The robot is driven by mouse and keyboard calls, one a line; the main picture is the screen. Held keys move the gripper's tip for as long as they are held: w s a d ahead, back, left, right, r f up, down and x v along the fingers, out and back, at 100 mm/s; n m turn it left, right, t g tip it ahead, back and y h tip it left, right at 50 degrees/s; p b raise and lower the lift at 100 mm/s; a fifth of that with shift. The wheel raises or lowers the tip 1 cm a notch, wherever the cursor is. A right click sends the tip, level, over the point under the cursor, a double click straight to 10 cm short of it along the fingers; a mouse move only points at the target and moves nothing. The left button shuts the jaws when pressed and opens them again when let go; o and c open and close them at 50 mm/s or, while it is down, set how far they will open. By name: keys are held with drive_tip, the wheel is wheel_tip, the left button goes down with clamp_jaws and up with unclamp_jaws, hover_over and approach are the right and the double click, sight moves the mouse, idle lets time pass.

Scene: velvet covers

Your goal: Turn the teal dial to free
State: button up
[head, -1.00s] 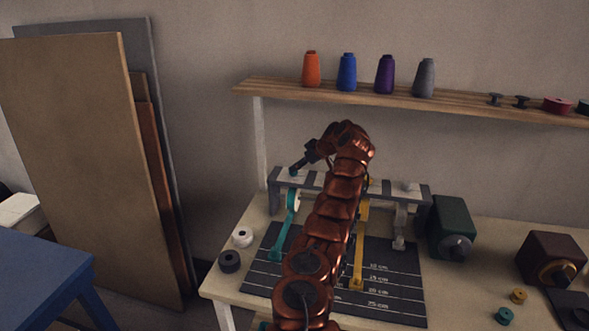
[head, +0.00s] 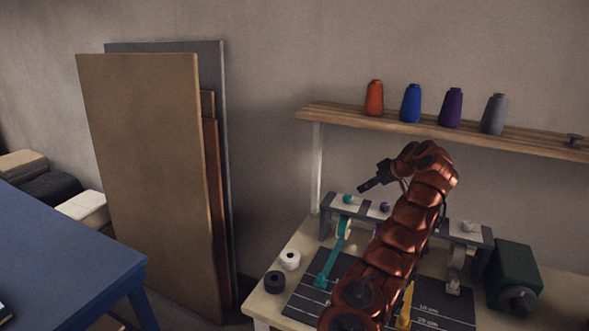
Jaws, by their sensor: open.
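The teal dial (head: 347,199) is a small round knob on top of the grey rack rail (head: 364,207), at its left end. No markings on it can be read, so I cannot tell its setting. A teal strap (head: 333,262) runs from a pale reel below it down onto the dark mat. My gripper (head: 362,188) is open, its dark tip just above and right of the teal dial in the picture, with a small visible gap. A purple knob (head: 384,207) sits further right on the rail.
Black and white rolls (head: 289,260) lie left of the dark mat (head: 304,301). A shelf (head: 340,115) with colored thread cones hangs behind. A dark green box (head: 515,270) stands right. Leaning boards (head: 150,180) and a blue table (head: 60,255) are left.

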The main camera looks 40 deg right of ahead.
drive_tip(key=w+a+r+y, duration=0.2)
drive_tip(key=w+a+r, duration=0.2)
drive_tip(key=w+a, duration=0.45)
drive_tip(key=w+a+r+y, duration=0.2)
drive_tip(key=w+a+r, duration=0.35)
drive_tip(key=a, duration=0.55)
drive_tip(key=a+r+g+y, duration=0.1)
drive_tip(key=a+g, duration=0.1)
drive_tip(key=a, duration=1.2)
drive_tip(key=a+r+g+y, duration=0.1)
drive_tip(key=a+r+g, duration=0.1)
drive_tip(key=a, duration=1.1)
drive_tip(key=s+a+f+g+h, duration=0.1)
drive_tip(key=s+a+f+g, duration=0.25)
drive_tip(key=s+a, duration=1.4)
drive_tip(key=s+a+f+g+h, duration=0.1)
drive_tip(key=s+f, duration=0.3)
drive_tip(key=s, duration=0.7)
drive_tip(key=s+a+f+g+h, duration=0.2)
drive_tip(key=s+f+h, duration=0.1)
drive_tip(key=s, duration=0.8)
drive_tip(key=shift+s+f+h, duration=0.3)
drive_tip(key=shift+f+h, duration=0.1)
drive_tip(key=shift+f, duration=0.4)
